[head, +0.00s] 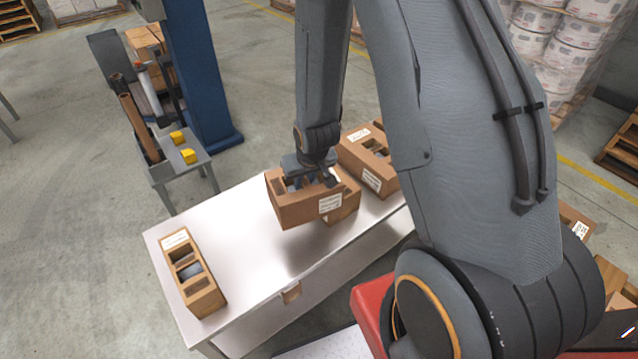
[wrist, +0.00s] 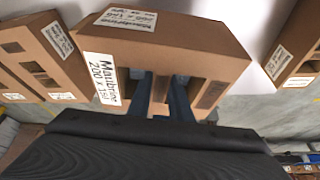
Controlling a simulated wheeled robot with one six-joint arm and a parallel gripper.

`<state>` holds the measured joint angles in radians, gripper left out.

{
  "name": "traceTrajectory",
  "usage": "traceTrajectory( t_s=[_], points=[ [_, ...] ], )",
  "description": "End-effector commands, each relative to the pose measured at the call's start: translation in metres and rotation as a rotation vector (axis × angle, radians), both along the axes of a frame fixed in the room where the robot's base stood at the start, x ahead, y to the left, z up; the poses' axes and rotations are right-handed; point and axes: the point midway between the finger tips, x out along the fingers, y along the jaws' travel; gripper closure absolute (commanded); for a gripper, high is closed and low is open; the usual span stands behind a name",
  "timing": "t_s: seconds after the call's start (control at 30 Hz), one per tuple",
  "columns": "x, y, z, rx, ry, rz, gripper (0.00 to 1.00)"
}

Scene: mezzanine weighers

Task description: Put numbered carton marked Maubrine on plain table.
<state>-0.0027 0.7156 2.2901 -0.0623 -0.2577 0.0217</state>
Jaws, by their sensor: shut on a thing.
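My gripper (head: 314,180) is shut on a brown carton (head: 290,210) with open slots and white labels. In the wrist view the fingers reach into slots of this carton (wrist: 175,48), and its label reads Maubrine with numbers under it. The carton hangs slightly tilted, seemingly a little above a long pale table (head: 240,232). Part of another carton (head: 346,207) shows close behind it; I cannot tell whether they touch. No sign in view tells me which table is the plain one.
Another carton (head: 372,165) stands at the table's right end, and one (head: 205,298) at its left end. The tabletop between left and held cartons is clear. A small grey table (head: 185,172) with yellow blocks stands by a blue post (head: 198,75).

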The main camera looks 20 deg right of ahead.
Motion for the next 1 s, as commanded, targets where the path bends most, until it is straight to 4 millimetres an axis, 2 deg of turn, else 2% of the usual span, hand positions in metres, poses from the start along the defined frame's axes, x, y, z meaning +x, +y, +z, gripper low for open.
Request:
traceTrajectory(
  t_s=[0.2,0.4,0.77,1.0],
  points=[
    [0.026,0.023,0.001,-0.001,-0.003,0.176,1.00],
    [0.041,0.044,0.003,-0.001,-0.001,0.319,1.00],
    [0.057,0.083,0.004,0.000,-0.002,0.579,1.00],
    [0.060,0.126,0.001,0.001,-0.001,0.905,1.00]
  ],
)
